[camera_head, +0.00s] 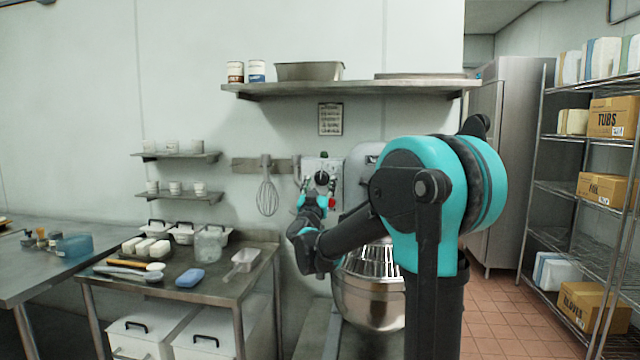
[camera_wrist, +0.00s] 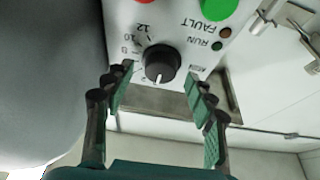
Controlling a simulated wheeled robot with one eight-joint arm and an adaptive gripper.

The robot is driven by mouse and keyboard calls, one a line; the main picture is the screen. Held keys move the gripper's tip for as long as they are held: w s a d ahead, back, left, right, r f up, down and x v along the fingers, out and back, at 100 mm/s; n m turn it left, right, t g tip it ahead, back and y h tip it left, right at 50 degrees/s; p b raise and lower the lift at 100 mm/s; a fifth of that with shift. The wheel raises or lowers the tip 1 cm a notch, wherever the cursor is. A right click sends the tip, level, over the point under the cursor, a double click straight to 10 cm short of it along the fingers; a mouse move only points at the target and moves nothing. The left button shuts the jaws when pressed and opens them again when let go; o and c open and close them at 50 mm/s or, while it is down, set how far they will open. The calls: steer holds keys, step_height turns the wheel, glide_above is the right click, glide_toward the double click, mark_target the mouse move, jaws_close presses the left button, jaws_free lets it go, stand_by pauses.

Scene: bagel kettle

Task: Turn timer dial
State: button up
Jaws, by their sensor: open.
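The timer dial (camera_wrist: 162,64) is a round black knob with a pale pointer line on a white control panel (camera_wrist: 195,60). In the wrist view its pointer line faces the bottom of the picture. Printed numbers run along its left side. My gripper (camera_wrist: 160,88) is open, with one green-padded finger on each side below the dial. The fingers look apart from the dial. In the head view my gripper (camera_head: 319,186) is at the panel on the wall (camera_head: 334,166), and it partly hides the dial there.
A green button (camera_wrist: 217,8), a red button (camera_wrist: 144,2) and small lamps marked RUN and FAULT sit near the dial. A large grey rounded body fills the wrist view's left side. A whisk (camera_head: 267,192) hangs left of the panel. A metal mixing bowl (camera_head: 372,290) stands below.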

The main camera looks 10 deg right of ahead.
steer(key=shift+w+d+r, duration=0.1)
steer(key=shift+w, duration=0.2)
steer(key=shift+c, duration=0.4)
steer(key=c, duration=1.1)
steer(key=shift+m+h, duration=0.3)
steer(key=shift+m, duration=0.3)
steer(key=m+h, duration=0.1)
steer(key=m, duration=0.1)
steer(key=m+g+h, duration=0.1)
steer(key=m, duration=0.2)
steer(key=shift+g, duration=0.3)
steer(key=m+g+h, duration=0.1)
steer(key=m, duration=0.2)
steer(key=m+g+h, duration=0.1)
steer(key=m, duration=0.2)
steer(key=shift+a+r+m+g, duration=0.1)
steer(key=shift+a+m+g, duration=0.1)
steer(key=shift+m+g, duration=0.15)
steer(key=shift+m, duration=0.25)
